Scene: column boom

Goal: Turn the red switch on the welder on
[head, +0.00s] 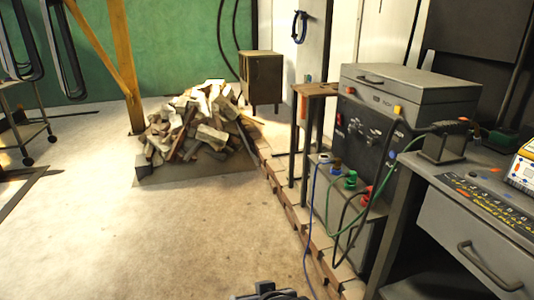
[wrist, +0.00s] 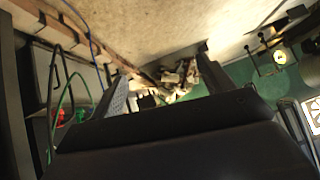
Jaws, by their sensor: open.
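The welder (head: 368,138) is a grey box with a dark front panel, standing at the right in the head view. A small red switch (head: 339,119) sits at the left of that panel; its position is too small to tell. Blue, green and black cables hang from the welder's lower front. In the wrist view my gripper (wrist: 163,64) is open, with empty space between its two fingers. The cables and a red connector (wrist: 82,115) show to its left there, apart from the fingers. I cannot make out the red switch in the wrist view.
A workbench with a drawer (head: 480,240) stands at the right front. A small brown table (head: 316,89) stands beside the welder. A rubble pile (head: 200,130) lies further back, near a brown cabinet (head: 262,78). The floor at the left front is clear.

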